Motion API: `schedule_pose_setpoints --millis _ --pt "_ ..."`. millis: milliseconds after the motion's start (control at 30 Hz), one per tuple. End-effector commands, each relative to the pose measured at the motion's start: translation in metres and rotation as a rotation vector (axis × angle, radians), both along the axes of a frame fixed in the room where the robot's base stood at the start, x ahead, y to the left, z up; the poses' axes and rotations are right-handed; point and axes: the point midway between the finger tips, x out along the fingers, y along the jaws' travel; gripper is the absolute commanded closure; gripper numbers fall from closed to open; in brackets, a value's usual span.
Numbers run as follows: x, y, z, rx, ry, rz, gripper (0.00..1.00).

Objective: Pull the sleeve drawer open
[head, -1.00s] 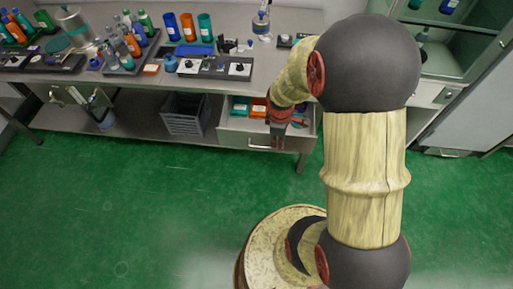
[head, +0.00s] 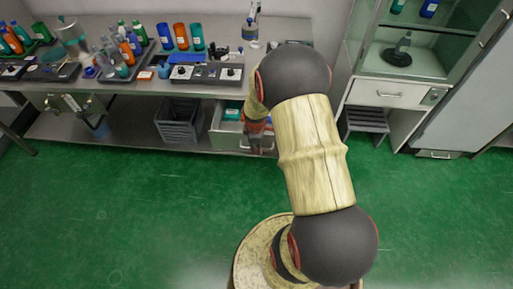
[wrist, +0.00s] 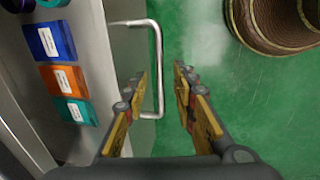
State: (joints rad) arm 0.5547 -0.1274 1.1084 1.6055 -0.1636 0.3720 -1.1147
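The sleeve drawer (head: 222,141) under the bench in the head view stands out from the bench, with its contents showing. In the wrist view its pale front edge (wrist: 88,28) runs down the left, and a bent metal bar handle (wrist: 158,68) sticks out from it. My gripper (wrist: 158,88) is open, its two fingers apart on either side of the handle bar. Neither finger visibly presses on the bar. In the head view my gripper (head: 255,147) is at the drawer front and covers part of it.
Blue (wrist: 50,43), orange (wrist: 63,80) and teal (wrist: 75,111) labelled boxes lie in the drawer. A grey crate (head: 180,128) stands on the lower shelf to the left. Bottles and trays crowd the bench top. A cabinet (head: 385,92) stands at right. The green floor ahead is clear.

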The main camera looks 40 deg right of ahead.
Motion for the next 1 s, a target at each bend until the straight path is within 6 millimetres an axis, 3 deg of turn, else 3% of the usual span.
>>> schedule_pose_setpoints --millis 367,833,1000 --pt "0.0006 -0.0009 -0.0054 0.000 0.000 0.000 0.73" --pt "0.0006 -0.0008 -0.0054 0.000 0.000 0.000 1.00" --pt "0.0005 -0.0008 -0.0053 0.000 0.000 0.000 1.00"
